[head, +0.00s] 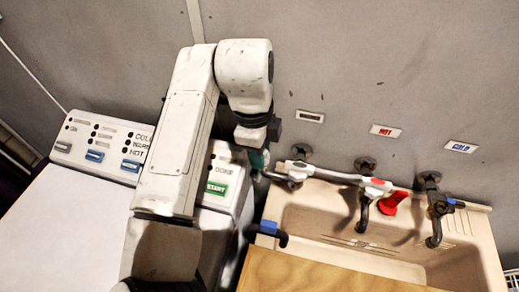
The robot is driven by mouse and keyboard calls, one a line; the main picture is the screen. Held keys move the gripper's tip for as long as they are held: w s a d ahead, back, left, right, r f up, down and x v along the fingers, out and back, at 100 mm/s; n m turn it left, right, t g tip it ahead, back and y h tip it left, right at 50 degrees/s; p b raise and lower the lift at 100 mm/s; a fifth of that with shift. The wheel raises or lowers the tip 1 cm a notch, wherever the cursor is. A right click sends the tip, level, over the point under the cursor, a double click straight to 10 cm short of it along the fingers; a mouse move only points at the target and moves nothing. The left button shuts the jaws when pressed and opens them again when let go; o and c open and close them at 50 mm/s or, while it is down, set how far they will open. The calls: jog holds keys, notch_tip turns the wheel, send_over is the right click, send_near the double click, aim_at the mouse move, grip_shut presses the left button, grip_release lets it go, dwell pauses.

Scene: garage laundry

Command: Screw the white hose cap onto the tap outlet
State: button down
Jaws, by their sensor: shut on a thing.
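My gripper (258,160) is beside the left end of the row of wall taps, pointing down past the sink's back left corner. It is shut, with greenish parts showing at its tip; my arm and wrist hide most of what it grips. A white fitting (297,171) shows just right of the fingertips, below the left wall flange; I cannot tell clearly whether it is the cap or part of the tap. A pale pipe or hose runs right from it to a white and red fitting (375,186) at the middle tap. The left tap's outlet is not clear.
The middle tap has a red handle (392,203); the right tap (437,210) has a blue one. A dark bent pipe with a blue part (268,229) is at the sink's left edge. A wooden board (310,274) lies in front; a white washer (65,225) stands left.

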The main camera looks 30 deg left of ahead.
jog(key=shift+s+d+f, duration=0.2)
jog(key=shift+s+f, duration=0.05)
jog(key=shift+s, duration=0.15)
jog(key=m, duration=0.3)
jog(key=shift+f+m+g+b, duration=0.1)
jog(key=shift+m+g+b, duration=0.2)
jog(key=shift+s+m, duration=0.1)
jog(key=shift+m, duration=0.9)
jog(key=c, duration=1.3)
grip_release()
jog(key=shift+a, duration=0.1)
jog(key=shift+o, duration=1)
jog(key=shift+s+r, duration=0.2)
jog(key=o, duration=0.3)
jog(key=shift+a+r, duration=0.1)
jog(key=shift+a, duration=0.05)
jog(key=shift+w+r, duration=0.1)
jog(key=shift+w, duration=0.1)
